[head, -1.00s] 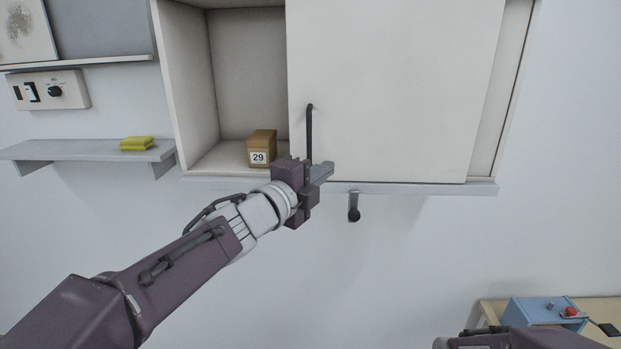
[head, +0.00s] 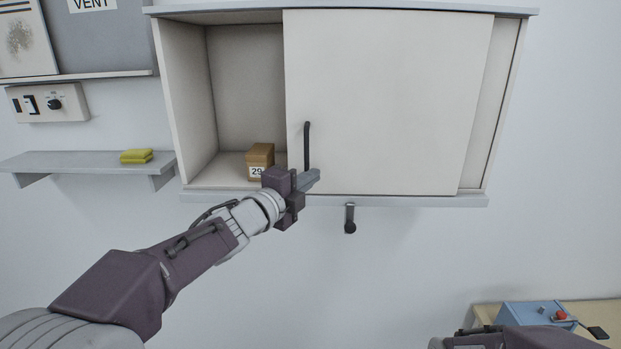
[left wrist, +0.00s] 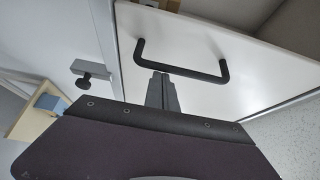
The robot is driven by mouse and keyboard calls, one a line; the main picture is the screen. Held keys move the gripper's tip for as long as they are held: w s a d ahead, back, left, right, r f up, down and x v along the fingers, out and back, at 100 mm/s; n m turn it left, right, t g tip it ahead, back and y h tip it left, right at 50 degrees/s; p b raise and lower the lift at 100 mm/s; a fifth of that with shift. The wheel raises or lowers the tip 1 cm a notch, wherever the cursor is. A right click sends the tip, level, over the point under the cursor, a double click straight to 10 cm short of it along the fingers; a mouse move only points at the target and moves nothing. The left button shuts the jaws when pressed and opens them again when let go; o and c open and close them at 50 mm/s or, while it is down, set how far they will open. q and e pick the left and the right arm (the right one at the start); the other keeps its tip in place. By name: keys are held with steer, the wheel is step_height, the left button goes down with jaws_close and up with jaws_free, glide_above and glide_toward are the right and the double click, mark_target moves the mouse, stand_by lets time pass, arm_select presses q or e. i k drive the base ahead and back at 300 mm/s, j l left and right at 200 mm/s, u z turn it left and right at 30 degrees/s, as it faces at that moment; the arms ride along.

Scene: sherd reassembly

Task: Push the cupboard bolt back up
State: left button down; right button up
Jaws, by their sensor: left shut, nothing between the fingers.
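The cupboard (head: 470,201) hangs on the wall with its sliding door (head: 390,100) over the middle and right and its left part open. The bolt (head: 350,218), a dark knob on a grey stem, hangs below the cupboard's bottom edge; it also shows in the left wrist view (left wrist: 90,79). My left gripper (head: 315,180) is shut and empty, in front of the door's lower left corner, left of and above the bolt. In the left wrist view its fingertips (left wrist: 160,78) appear close to the black door handle (left wrist: 180,62); I cannot tell whether they touch. My right gripper is out of view.
A brown box labelled 29 (head: 261,156) stands in the open part. A table with a blue box (head: 530,313) is at lower right. The wall below the cupboard is clear.

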mark_target(349, 227)
steer(key=j, duration=0.6)
steer(key=k+j, duration=0.1)
steer(key=j, duration=0.5)
